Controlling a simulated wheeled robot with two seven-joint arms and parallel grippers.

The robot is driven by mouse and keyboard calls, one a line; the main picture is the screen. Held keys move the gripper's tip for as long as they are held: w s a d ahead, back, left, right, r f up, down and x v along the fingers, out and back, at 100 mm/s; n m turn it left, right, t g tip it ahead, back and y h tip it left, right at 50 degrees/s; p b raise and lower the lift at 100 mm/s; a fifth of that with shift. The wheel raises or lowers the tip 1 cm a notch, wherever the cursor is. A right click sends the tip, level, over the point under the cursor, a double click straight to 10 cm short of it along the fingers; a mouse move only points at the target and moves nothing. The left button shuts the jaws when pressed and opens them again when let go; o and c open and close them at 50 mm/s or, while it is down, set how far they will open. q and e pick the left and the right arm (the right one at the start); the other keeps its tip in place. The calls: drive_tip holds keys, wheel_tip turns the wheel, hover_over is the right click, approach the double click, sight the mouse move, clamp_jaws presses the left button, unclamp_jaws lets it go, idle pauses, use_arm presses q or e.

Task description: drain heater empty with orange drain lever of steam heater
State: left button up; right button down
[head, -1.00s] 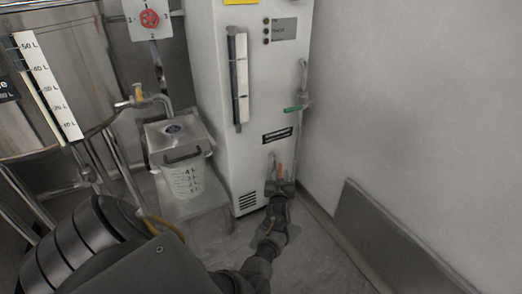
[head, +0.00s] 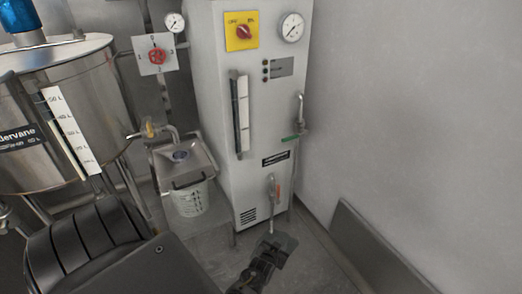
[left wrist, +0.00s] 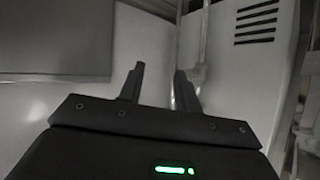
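The steam heater (head: 222,150) is a tall white cabinet against the back wall. Its small orange drain lever (head: 278,188) sits low on the front, beside a thin metal drain pipe (head: 271,212). My left gripper (head: 280,240) is below and in front of the lever, apart from it. In the left wrist view the two fingers (left wrist: 159,84) stand apart with nothing between them, near the pale cabinet and a vertical pipe (left wrist: 203,38). The lever is not discernible in that view. I cannot tell whether water is flowing. My right gripper is not in view.
A green-handled valve (head: 293,138) is on the heater's right side. A steel kettle (head: 60,110) and a sink-like stand with a measuring bucket (head: 187,198) are left. A grey panel (head: 375,245) leans by the right wall. Some floor in front is clear.

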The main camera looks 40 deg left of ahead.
use_arm(q)
drive_tip(key=s+d+f+m+g+h+p, duration=0.1)
drive_tip(key=s+d+f+g+p, duration=0.1)
drive_tip(key=s, duration=0.5)
drive_tip(key=s+d+f+m+g+h+p, duration=0.1)
drive_tip(key=s+d+f+g+p, duration=0.1)
drive_tip(key=s, duration=0.6)
drive_tip(key=shift+d+f+m+g+h+p, duration=0.3)
drive_tip(key=shift+d+g+h+p, duration=0.15)
drive_tip(key=shift+p, duration=0.8)
drive_tip(key=shift+s+r, duration=0.1)
